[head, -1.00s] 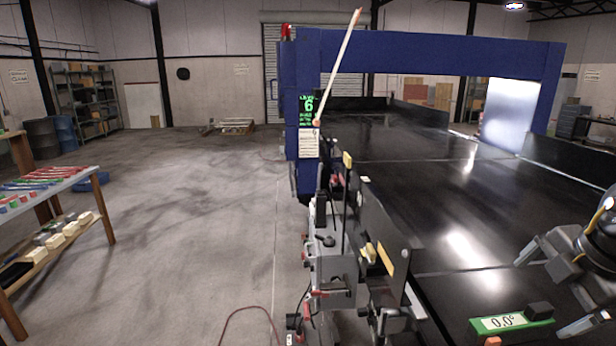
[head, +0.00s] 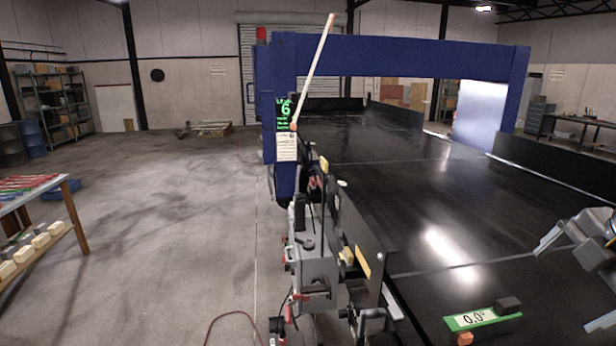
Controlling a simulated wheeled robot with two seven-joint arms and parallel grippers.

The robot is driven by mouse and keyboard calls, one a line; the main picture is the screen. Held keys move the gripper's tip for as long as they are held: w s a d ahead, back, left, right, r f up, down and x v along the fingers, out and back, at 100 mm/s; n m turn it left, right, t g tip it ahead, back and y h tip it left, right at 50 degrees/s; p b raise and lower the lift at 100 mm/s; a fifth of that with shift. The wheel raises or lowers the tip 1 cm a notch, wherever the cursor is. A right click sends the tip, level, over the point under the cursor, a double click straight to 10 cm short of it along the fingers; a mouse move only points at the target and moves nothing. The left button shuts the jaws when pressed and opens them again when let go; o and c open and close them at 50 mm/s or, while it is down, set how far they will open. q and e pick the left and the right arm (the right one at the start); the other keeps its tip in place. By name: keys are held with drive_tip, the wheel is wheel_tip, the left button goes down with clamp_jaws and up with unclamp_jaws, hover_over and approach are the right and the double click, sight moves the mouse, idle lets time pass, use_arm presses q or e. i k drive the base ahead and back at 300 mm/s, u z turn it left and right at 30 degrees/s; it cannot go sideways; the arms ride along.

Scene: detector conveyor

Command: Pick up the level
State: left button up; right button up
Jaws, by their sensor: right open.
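My left gripper is not in view.
A blue detector arch (head: 400,55) spans the black belt (head: 400,200). Grey machinery (head: 318,262) with clamps and a side plate runs along the belt's left edge. A table (head: 40,190) with tools stands at far left. The belt behind the level is clear.

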sight(502, 318)
drive_tip(key=z, duration=2)
drive_tip(key=k, duration=0.5)
